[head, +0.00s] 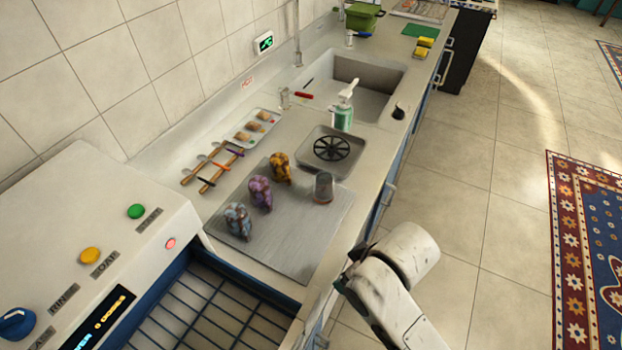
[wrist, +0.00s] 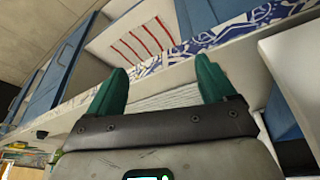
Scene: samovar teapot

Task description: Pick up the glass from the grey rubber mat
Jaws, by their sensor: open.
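The grey rubber mat (head: 290,247) lies on the counter in the head view, beside the blue wire rack. A small greyish glass (head: 323,188) stands on its far right part; I cannot tell which way up it is. Three patterned pieces stand in a row to its left: yellow-brown (head: 280,168), purple (head: 260,192) and blue-grey (head: 238,221). My gripper (wrist: 160,82) shows in the wrist view with its two green fingers wide apart and nothing between them.
A square tray with a black round grate (head: 332,148) and a green pump bottle (head: 343,117) stand beyond the mat. The sink (head: 350,100) is further back. The control panel (head: 100,260) rises at the left. Open floor (head: 470,210) lies right of the counter.

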